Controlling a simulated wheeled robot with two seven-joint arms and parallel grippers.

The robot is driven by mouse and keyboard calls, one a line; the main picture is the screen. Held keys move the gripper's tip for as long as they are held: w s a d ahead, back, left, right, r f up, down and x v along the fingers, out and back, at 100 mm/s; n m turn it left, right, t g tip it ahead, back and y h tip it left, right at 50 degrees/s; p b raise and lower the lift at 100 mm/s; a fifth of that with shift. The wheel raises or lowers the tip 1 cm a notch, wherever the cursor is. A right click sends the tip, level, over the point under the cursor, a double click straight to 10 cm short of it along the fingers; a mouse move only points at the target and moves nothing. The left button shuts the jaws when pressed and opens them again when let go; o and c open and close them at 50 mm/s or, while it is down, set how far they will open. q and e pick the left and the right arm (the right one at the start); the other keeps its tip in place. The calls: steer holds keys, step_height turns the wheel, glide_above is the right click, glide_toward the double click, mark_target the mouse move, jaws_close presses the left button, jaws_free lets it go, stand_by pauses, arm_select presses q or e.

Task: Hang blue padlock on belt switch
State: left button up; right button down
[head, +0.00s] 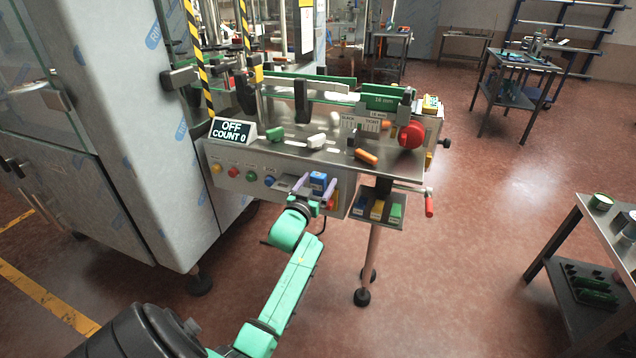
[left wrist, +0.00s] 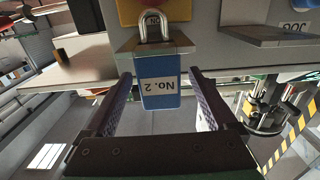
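A blue padlock (head: 318,180) marked "No. 2" is at the front panel of the conveyor machine. In the left wrist view the padlock (left wrist: 160,92) shows its metal shackle toward a red and yellow switch part (left wrist: 152,12), which is cut off by the frame edge. I cannot tell whether the shackle passes through it. My left gripper (head: 315,190) is open, one finger on each side of the padlock. In the left wrist view the gripper (left wrist: 165,105) shows gaps between both fingers and the padlock body. My right gripper is out of view.
A small tray (head: 377,219) with blue, yellow and green items hangs right of the gripper. Coloured buttons (head: 251,176) line the panel to its left. A red knob (head: 411,135) and a red handle (head: 429,206) are at the machine's right end. Floor is clear in front.

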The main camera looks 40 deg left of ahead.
arm_select(q)
steer(key=shift+s+d, duration=0.1)
steer(key=shift+s, duration=0.1)
steer(key=v, duration=1.4)
steer(key=shift+b, duration=0.3)
